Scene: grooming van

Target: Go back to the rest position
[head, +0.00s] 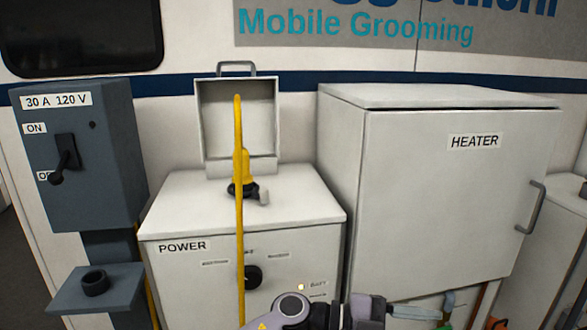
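Part of one of my arms (325,312) shows at the bottom edge, in front of the lower part of the power cabinet. I cannot tell which arm it is. No gripper fingertips can be made out. The white power cabinet (185,215) has its top hatch lid (237,120) standing open. A yellow cable with a yellow and black plug (243,178) stands at the hatch, and the cable (240,270) hangs down the cabinet's front. Whether the plug is fully seated cannot be told.
A grey switch box (85,165) with a black lever (64,158) is on the left, above a small shelf with a round black holder (95,283). A large closed heater cabinet (435,190) with a handle (530,208) stands on the right. Pipes show below it.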

